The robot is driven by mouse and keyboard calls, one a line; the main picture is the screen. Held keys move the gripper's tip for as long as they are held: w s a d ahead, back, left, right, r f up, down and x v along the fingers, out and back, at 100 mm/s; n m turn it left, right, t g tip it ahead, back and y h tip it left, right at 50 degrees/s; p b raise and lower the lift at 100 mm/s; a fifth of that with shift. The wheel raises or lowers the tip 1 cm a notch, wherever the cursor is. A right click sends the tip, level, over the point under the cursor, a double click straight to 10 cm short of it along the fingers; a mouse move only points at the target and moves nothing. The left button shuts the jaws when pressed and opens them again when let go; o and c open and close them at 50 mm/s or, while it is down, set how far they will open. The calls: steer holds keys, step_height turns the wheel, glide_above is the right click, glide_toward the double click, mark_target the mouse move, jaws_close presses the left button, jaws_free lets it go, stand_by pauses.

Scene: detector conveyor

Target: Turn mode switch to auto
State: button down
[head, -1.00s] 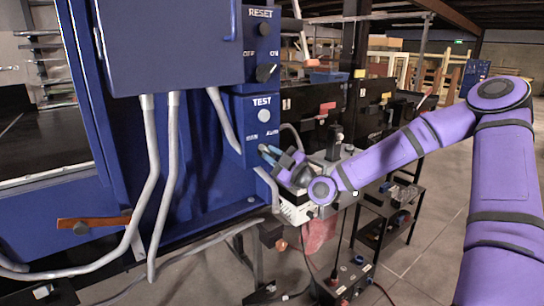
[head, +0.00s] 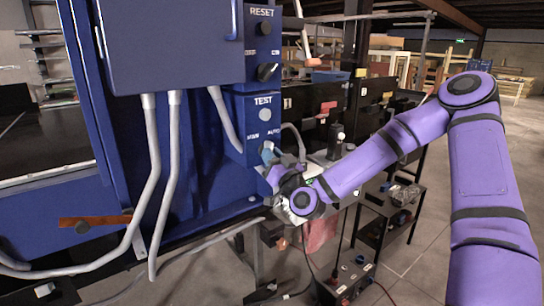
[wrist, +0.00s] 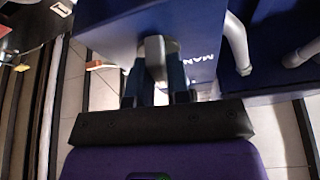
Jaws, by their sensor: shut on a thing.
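The mode switch (wrist: 155,56) is a grey knob on the lower blue control box (head: 236,104). It shows in the wrist view between the two dark blue fingers, under the MAN lettering. My gripper (wrist: 156,78) is shut on the switch knob. In the head view my gripper (head: 269,152) is at the box front, just below the MAN and AUTO labels, and its fingers hide the switch. I cannot tell clearly which label the knob points to.
A black rotary knob (head: 267,72) and a RESET button (head: 264,29) sit on the upper panel. A round pale TEST button (head: 264,115) is above my gripper. Grey conduits (head: 153,190) run down at left. A black cart (head: 398,212) stands at right.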

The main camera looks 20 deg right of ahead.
steer(key=shift+s+a+r+m+g+h, duration=0.1)
steer(key=shift+m+h, duration=0.65)
steer(key=shift+m, duration=0.9)
steer(key=shift+w+f+m+g+h, duration=0.1)
steer(key=shift+m+h, duration=0.7)
steer(key=shift+m, duration=0.8)
steer(key=shift+s+a+r+m+g+h, duration=0.1)
steer(key=shift+m+h, duration=0.65)
steer(key=shift+m, duration=0.9)
steer(key=c, duration=1.1)
jaws_free()
